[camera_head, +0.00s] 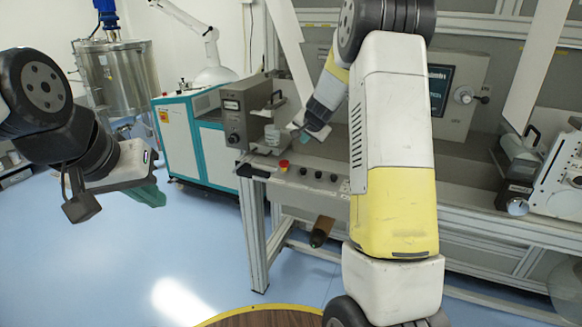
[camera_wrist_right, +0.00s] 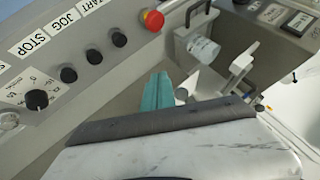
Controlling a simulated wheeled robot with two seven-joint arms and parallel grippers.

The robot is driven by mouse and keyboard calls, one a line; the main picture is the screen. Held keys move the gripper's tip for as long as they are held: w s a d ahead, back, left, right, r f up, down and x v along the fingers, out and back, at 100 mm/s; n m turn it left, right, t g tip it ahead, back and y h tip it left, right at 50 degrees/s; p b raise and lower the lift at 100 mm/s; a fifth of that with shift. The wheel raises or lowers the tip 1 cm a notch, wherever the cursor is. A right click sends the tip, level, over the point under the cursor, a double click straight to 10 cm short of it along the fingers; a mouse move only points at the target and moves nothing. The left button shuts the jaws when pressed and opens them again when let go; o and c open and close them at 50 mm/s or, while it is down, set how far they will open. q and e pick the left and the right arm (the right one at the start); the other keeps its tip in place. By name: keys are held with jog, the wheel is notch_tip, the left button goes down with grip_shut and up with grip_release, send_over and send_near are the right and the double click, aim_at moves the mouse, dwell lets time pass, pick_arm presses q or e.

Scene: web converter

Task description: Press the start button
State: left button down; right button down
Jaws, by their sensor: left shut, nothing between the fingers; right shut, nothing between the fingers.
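A sloped grey control panel carries a row of black buttons and a red mushroom button (camera_head: 284,164). In the right wrist view, labels read STOP, JOG and START. The start button (camera_wrist_right: 118,38) is the black one nearest the red button (camera_wrist_right: 153,20); it also shows in the head view (camera_head: 303,170). My right gripper (camera_head: 302,137) is shut and empty, above and behind the button row. Its teal fingers (camera_wrist_right: 157,92) lie together beyond the panel in the wrist view, apart from the start button. My left gripper (camera_head: 148,194) is shut and empty, away from the panel over the floor.
A grey control box (camera_head: 236,120) and a clear cup-like part (camera_head: 272,135) stand close to my right gripper. A dark knob (camera_wrist_right: 37,99) sits further along the panel. A teal-and-white cabinet (camera_head: 188,140) stands left of the bench.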

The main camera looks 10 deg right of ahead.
aim_at(304, 171)
jog(key=shift+f, duration=4.4)
jog(key=shift+f, duration=0.15)
jog(key=shift+f, duration=0.25)
